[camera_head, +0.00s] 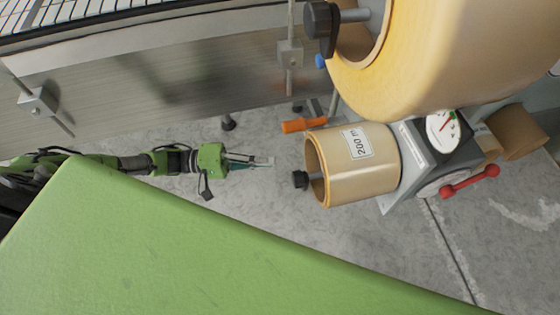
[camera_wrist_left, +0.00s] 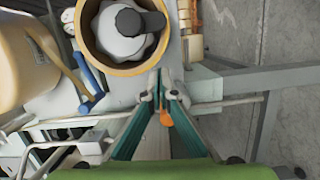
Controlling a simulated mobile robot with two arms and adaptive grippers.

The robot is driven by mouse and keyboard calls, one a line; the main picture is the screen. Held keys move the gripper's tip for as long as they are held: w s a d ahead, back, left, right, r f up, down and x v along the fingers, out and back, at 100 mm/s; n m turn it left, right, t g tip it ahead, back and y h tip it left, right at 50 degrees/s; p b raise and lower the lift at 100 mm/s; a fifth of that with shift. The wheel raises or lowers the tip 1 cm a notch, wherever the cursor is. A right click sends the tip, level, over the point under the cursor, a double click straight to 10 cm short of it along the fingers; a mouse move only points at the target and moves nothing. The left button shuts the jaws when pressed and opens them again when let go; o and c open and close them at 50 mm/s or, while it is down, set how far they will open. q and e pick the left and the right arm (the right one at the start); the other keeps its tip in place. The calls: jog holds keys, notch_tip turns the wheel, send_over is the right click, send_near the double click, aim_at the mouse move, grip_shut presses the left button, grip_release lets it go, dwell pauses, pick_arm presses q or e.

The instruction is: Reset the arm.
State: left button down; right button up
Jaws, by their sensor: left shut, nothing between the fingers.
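My left gripper (camera_head: 268,161) reaches in from the left in the head view. It is shut and holds nothing. Its fingertips point right, a short way from the tape roll (camera_head: 365,165) labelled "200 m", with a clear gap between them. In the left wrist view the teal fingers of my left gripper (camera_wrist_left: 163,88) meet in front of the machine, and the roll (camera_wrist_left: 84,28) with its black and white knob shows just beyond them. My right gripper is not in view.
A larger tape roll (camera_head: 440,60) hangs at the upper right. A gauge (camera_head: 442,128) and a red-handled lever (camera_head: 470,181) are beside the small roll. An orange-handled item (camera_head: 303,125) lies above the gripper's line. A metal conveyor side (camera_head: 160,85) runs along the top. Grey floor (camera_head: 260,220) is open below.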

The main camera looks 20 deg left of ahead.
pick_arm(q)
jog(key=w+a+f+m+t+y, duration=0.1)
jog(key=w+a+f+t+y, duration=0.15)
jog(key=f, duration=0.55)
jog(key=w+a+f+t+y, duration=0.2)
jog(key=w+a+f+y, duration=0.15)
jog(key=f, duration=0.35)
jog(key=s+a+f+m+g+y, duration=0.1)
jog(key=s+f+y, duration=0.25)
jog(key=f, duration=0.35)
jog(key=s+a+f+y, duration=0.2)
jog(key=s+f+y, duration=0.15)
jog(key=f, duration=0.45)
jog(key=s+d+f+m+g+y, duration=0.1)
jog(key=s+f+g, duration=0.2)
jog(key=s, duration=0.8)
jog(key=s+d+f+m+g+y, duration=0.1)
jog(key=s+f+g, duration=0.2)
jog(key=s+f, duration=0.4)
jog(key=s+d+f+m+g+y, duration=0.1)
jog(key=s+f, duration=0.4)
jog(key=s, duration=1)
jog(key=shift+d+m+g+y+b, duration=0.3)
jog(key=shift+d+m+g+b, duration=0.2)
jog(key=shift+g, duration=0.45)
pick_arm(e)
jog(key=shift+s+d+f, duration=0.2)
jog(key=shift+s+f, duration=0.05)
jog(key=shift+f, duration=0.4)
